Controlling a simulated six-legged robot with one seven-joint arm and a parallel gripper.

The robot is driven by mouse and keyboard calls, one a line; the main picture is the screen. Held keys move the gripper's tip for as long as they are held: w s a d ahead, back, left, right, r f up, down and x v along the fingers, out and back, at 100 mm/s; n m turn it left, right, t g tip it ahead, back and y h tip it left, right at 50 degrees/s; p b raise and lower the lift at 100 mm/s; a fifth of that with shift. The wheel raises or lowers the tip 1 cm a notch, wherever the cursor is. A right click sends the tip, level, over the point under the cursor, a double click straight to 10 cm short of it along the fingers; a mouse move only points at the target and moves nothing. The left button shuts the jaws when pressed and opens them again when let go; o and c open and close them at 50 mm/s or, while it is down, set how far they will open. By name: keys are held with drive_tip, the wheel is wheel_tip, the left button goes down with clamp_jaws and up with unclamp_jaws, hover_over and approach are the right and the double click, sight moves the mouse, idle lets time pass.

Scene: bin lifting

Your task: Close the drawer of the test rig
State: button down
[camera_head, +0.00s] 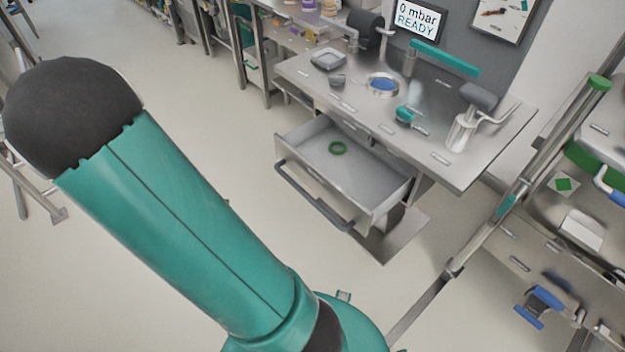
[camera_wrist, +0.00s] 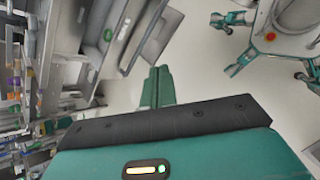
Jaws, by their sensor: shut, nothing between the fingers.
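The test rig's drawer (camera_head: 375,180) is pulled open below the steel worktop (camera_head: 450,165) in the head view. Its dark bar handle (camera_head: 314,196) runs along its front. A green ring (camera_head: 338,148) lies inside the drawer. The drawer and the ring (camera_wrist: 124,29) also show at the top of the wrist view. My gripper (camera_wrist: 157,72) shows in the wrist view with its teal fingers together and empty. It appears apart from the drawer, over the pale floor. In the head view the gripper itself is not visible.
On the worktop stand a grey tray (camera_head: 328,59), a round blue-centred port (camera_head: 383,84), a teal-handled lever (camera_head: 445,58) and a teal knob (camera_head: 404,114). A screen (camera_head: 416,18) reads "0 mbar READY". Another bench with a rail stands at right. The floor before the drawer is clear.

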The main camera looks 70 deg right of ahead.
drive_tip(key=s+d+f+n+g+h, duration=0.3)
drive_tip(key=s+d+f+n+h, duration=0.15)
drive_tip(key=d+f, duration=0.6)
drive_tip(key=n+h, duration=0.5)
approach(323, 177)
drive_tip(key=shift+y, duration=0.25)
drive_tip(key=x, duration=0.7)
drive_tip(key=shift+r, duration=0.15)
drive_tip(key=shift+s+d, duration=0.1)
drive_tip(key=shift+d, duration=0.1)
drive_tip(key=x, duration=2.1)
